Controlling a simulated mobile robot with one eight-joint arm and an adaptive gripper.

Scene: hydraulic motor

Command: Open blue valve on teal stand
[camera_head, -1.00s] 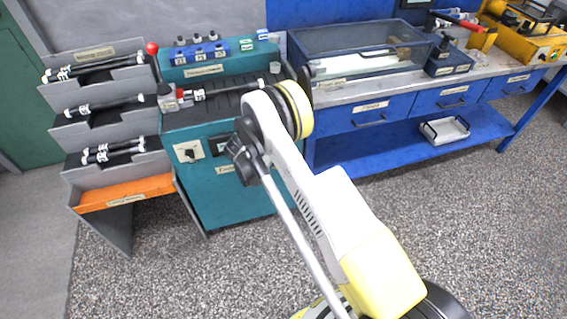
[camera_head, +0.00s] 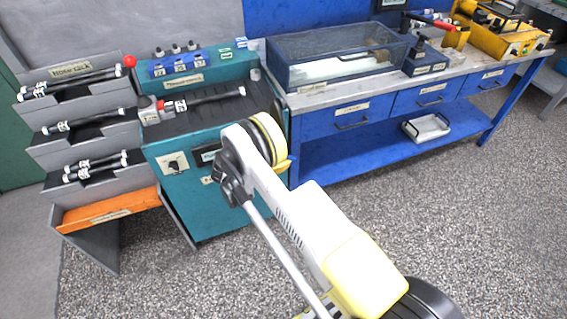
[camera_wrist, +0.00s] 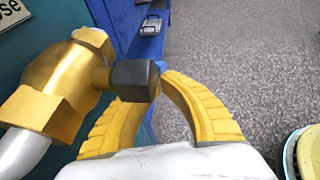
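The teal stand (camera_head: 205,213) is at the left of the head view. My arm's end hides its right front, and a yellow finger of my gripper (camera_head: 285,163) shows there. In the wrist view, a brass valve body (camera_wrist: 62,85) with a white pipe (camera_wrist: 22,150) fills the left side. A dark block (camera_wrist: 135,80) sticks out from the brass toward the right. The curved yellow fingers of my gripper (camera_wrist: 145,92) reach either side of this block, close to it. A small blue patch shows beside the block; I cannot tell if it is the valve handle. Contact is unclear.
The stand carries a black hose (camera_head: 205,98) and a blue switch block (camera_head: 180,67). A grey rack (camera_head: 85,150) with several hoses stands at left. A blue workbench (camera_head: 350,160) with a glass tank (camera_head: 330,55) is close on the right. The floor in front is clear.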

